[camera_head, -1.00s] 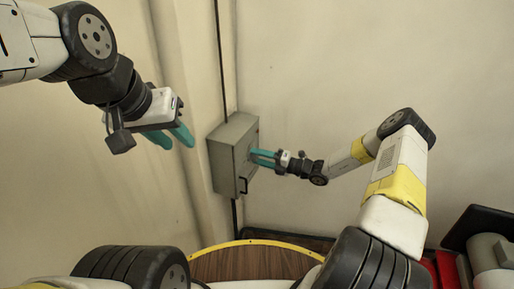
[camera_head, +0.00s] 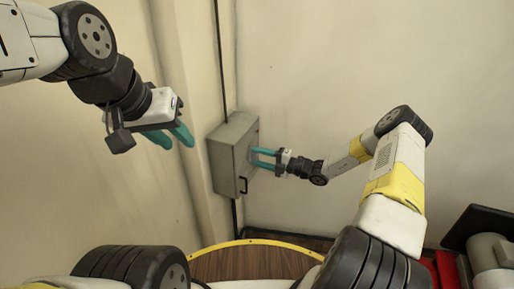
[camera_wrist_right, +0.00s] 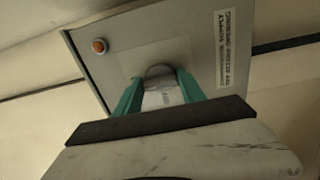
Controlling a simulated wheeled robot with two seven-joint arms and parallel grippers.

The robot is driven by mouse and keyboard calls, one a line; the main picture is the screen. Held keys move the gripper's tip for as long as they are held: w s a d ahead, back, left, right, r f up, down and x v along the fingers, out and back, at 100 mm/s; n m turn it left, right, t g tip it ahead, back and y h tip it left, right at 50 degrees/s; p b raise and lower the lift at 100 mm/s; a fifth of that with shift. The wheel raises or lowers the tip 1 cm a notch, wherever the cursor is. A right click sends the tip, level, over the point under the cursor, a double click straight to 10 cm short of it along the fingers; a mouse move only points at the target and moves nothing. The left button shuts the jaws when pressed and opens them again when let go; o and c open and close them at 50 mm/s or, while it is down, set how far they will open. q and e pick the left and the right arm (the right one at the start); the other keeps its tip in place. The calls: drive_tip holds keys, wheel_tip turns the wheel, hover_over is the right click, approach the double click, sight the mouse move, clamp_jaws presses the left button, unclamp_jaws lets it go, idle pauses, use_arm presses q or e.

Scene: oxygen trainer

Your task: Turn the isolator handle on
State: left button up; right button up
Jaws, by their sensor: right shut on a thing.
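The grey isolator box (camera_head: 229,153) is fixed to the wall in the middle of the head view. Its front face also fills the upper part of the right wrist view (camera_wrist_right: 195,38). The isolator handle (camera_wrist_right: 161,87) is a light grey piece on that face, between the teal fingers of my right gripper (camera_wrist_right: 158,95). My right gripper (camera_head: 258,159) reaches the box from the right and is shut on the handle. Its fingers hide the handle in the head view. My left gripper (camera_head: 173,138) is open and empty, left of the box and apart from it.
An orange round lamp or button (camera_wrist_right: 99,46) and a printed label (camera_wrist_right: 222,47) are on the box face. A dark conduit (camera_head: 219,60) runs up the wall above the box. Grey and red equipment (camera_head: 490,255) stands at the lower right. The wall right of the box is bare.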

drive_tip(key=o, duration=1.4)
drive_tip(key=shift+c, duration=0.2)
drive_tip(key=v, duration=0.7)
drive_tip(key=shift+s+d, duration=0.2)
drive_tip(key=shift+d, duration=0.15)
